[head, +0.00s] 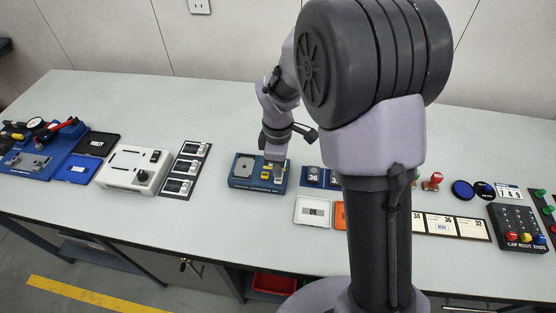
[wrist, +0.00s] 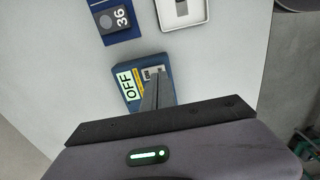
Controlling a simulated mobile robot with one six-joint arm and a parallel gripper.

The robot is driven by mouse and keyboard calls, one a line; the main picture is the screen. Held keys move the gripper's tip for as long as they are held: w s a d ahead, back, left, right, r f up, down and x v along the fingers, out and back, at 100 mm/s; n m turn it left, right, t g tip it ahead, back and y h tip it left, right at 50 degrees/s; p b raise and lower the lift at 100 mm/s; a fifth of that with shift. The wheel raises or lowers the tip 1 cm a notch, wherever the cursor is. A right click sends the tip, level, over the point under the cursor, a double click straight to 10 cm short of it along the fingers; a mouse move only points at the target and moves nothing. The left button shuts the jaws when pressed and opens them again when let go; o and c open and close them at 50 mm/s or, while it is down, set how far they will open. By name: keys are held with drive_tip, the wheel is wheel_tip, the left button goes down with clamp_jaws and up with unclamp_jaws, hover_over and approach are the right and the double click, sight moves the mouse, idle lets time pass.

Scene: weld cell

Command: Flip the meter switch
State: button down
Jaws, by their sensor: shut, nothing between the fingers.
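A blue box (head: 240,183) with a grey plate on its left half sits mid-table in the head view. In the wrist view the blue box (wrist: 120,71) shows a white-green label reading OFF (wrist: 128,85), a yellow strip and a small pale part (wrist: 153,72) by the fingertips. I take this box for the meter. My gripper (head: 274,170) points down over its right half. In the wrist view my gripper (wrist: 160,74) is shut and empty, its fingers hiding part of the box. I cannot tell whether the tips touch the switch.
Blue holders marked 36 (head: 313,178) and a white tray (head: 313,212) lie close to the right. A white instrument (head: 132,169) and a panel of modules (head: 185,170) stand to the left. My arm hides part of the table; the strip behind the box is clear.

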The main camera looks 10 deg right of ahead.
sight(279, 182)
wheel_tip(279, 182, down, 2)
drive_tip(key=shift+f+b, duration=0.15)
drive_tip(key=shift+b, duration=0.2)
drive_tip(key=shift+s+f, duration=0.45)
drive_tip(key=shift+w+p, duration=0.1)
drive_tip(key=shift+p, duration=0.25)
drive_tip(key=shift+w+d+r+p, duration=0.15)
drive_tip(key=shift+w+r+p, duration=0.15)
drive_tip(key=shift+w, duration=0.3)
drive_tip(key=shift+w+r+p, duration=0.15)
drive_tip(key=shift+r+p, duration=0.15)
drive_tip(key=shift+p, duration=0.05)
wheel_tip(279, 182, up, 14)
drive_tip(key=p, duration=0.6)
drive_tip(key=shift+s+f+p, duration=0.2)
drive_tip(key=shift+s+p, duration=0.05)
drive_tip(key=shift+p, duration=0.05)
